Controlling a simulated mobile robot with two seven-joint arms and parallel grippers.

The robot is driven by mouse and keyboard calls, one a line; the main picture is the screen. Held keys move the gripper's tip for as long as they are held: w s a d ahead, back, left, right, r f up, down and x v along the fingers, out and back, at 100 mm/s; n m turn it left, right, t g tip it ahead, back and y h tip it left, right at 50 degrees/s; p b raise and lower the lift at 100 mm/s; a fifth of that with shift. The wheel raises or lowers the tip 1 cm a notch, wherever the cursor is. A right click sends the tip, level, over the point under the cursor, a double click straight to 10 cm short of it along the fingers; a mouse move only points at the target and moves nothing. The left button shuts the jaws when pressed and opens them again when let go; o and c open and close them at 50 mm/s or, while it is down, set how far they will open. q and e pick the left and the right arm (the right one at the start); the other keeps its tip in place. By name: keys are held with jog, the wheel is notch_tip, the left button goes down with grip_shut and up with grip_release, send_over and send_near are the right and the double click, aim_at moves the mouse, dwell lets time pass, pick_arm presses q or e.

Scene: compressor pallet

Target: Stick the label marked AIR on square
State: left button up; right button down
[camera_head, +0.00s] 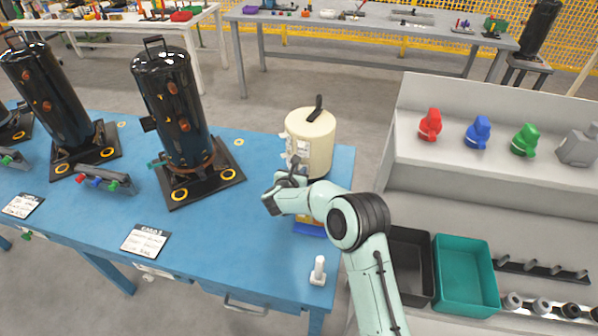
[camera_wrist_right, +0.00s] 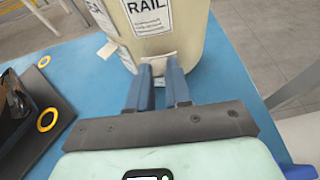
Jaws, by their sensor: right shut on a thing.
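A cream tank (camera_head: 312,140) with a black handle stands at the right end of the blue table. White labels (camera_head: 298,148) show on its side. In the right wrist view the tank (camera_wrist_right: 190,45) carries a label reading RAIL (camera_wrist_right: 151,10), with another cut-off label (camera_wrist_right: 101,15) to its left. My right gripper (camera_head: 286,178) is in front of the tank, close to its lower side. In the wrist view its fingers (camera_wrist_right: 159,66) are shut on a thin pale piece (camera_wrist_right: 157,58), seen nearly edge-on, its print unreadable. I cannot tell whether it touches the tank. My left gripper is out of view.
Black compressors (camera_head: 172,95) on dark bases stand to the left on the blue table (camera_head: 215,235). A text card (camera_head: 145,241) lies near the front edge, and a white upright peg (camera_head: 318,270) stands at the front right corner. Grey shelving (camera_head: 450,170) with bins is at right.

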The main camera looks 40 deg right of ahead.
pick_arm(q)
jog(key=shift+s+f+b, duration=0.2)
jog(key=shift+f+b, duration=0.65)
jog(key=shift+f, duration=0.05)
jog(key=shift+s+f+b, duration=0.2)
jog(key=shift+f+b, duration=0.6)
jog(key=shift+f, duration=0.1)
pick_arm(e)
jog(key=shift+s+a, duration=0.65)
jog(key=shift+a, duration=0.25)
jog(key=shift+s+a, duration=0.6)
jog(key=shift+a, duration=0.3)
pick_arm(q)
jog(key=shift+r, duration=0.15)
pick_arm(e)
jog(key=shift+r, duration=0.1)
